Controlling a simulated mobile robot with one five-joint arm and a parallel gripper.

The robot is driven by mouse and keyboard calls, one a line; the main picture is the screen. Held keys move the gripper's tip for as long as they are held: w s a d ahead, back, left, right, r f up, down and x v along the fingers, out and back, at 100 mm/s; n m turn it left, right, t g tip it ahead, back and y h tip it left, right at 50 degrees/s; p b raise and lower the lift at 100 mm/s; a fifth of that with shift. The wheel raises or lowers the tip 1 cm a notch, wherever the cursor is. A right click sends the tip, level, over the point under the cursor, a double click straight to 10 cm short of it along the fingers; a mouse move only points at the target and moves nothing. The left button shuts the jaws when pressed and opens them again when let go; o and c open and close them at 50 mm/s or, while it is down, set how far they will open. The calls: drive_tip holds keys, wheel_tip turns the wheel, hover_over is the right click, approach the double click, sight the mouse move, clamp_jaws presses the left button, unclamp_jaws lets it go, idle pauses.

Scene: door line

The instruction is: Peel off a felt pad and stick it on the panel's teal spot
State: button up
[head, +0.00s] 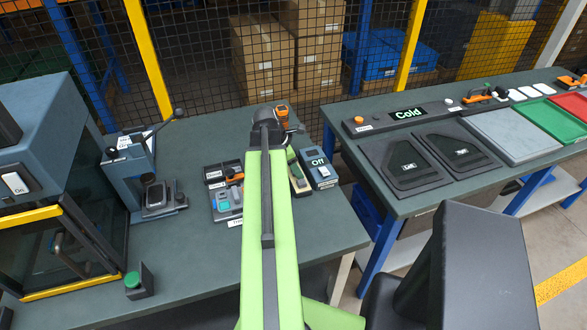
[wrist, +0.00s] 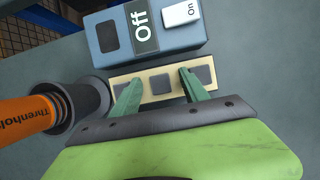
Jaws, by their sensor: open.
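A tan backing strip (wrist: 177,92) with dark grey square felt pads lies flat beside the blue Off/On box (wrist: 145,30). In the head view, the strip (head: 299,181) shows just right of my arm. Two dark panels (head: 405,161) and (head: 460,151) lie on the right bench; no teal spot is discernible on them.
An orange-handled tool (wrist: 30,113) stands in a dark round holder (wrist: 88,98) left of the strip. Small trays (head: 228,207) are left of my arm. A blue-grey press (head: 125,165) stands farther left. The left bench's front is mostly clear. A gap separates the benches.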

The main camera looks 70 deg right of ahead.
clamp_jaws()
idle(0.5)
idle(1.3)
drive_tip(key=shift+r+p, duration=0.3)
wheel_tip(320, 180, up, 6)
drive_tip(key=p, duration=0.6)
drive_tip(key=shift+f, duration=0.1)
idle(0.4)
